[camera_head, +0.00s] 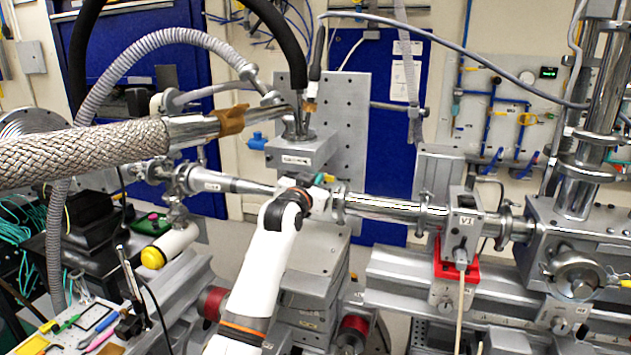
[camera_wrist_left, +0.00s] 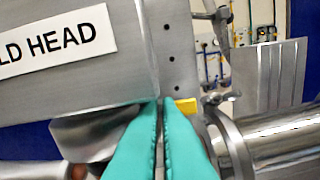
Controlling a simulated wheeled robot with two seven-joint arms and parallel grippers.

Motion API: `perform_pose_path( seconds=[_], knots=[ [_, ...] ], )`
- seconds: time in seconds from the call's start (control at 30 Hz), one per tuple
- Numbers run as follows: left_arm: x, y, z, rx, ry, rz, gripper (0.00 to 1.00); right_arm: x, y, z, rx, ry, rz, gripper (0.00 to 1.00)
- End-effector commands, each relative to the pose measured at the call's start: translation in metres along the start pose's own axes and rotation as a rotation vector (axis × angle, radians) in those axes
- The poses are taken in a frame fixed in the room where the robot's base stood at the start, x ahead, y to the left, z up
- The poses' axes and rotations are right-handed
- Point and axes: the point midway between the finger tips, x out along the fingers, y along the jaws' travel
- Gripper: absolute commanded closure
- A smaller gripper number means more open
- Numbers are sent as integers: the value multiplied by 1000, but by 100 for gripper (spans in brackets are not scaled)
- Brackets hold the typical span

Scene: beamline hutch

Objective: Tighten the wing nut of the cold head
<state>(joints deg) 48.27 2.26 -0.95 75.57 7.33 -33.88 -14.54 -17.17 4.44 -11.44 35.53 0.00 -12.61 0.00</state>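The cold head is a grey metal box (camera_head: 302,152) in the middle of the head view; its label (camera_wrist_left: 55,40) reads "LD HEAD" in the left wrist view. My left gripper (camera_wrist_left: 161,102) has teal fingers nearly together, with only a thin gap, just below the box's lower corner. In the head view the left gripper (camera_head: 322,179) is at the pipe joint below the box. A small yellow part (camera_wrist_left: 186,105) shows just beyond the right fingertip. I cannot make out the wing nut for certain; the fingers may hide it. My right gripper is not in view.
A ring clamp (camera_wrist_left: 230,135) and shiny pipe (camera_wrist_left: 285,140) lie close right of the fingers. A braided hose (camera_head: 80,155) crosses the upper left. A valve block (camera_head: 463,225) with a red bracket (camera_head: 456,270) stands right. A perforated plate (camera_head: 345,110) rises behind the box.

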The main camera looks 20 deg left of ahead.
Motion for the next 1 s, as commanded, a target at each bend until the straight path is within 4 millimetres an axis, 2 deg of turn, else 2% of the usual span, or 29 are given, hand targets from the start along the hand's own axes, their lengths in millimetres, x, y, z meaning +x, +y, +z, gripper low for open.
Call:
perform_pose_path(
  seconds=[0.47,0.67,1.0],
  knots=[
    [0,0,0,65,1,0,100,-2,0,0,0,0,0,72],
    [0,-1,0,197,2,1,100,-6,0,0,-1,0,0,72],
    [0,-4,0,513,3,1,100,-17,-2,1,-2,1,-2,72]
  ],
)
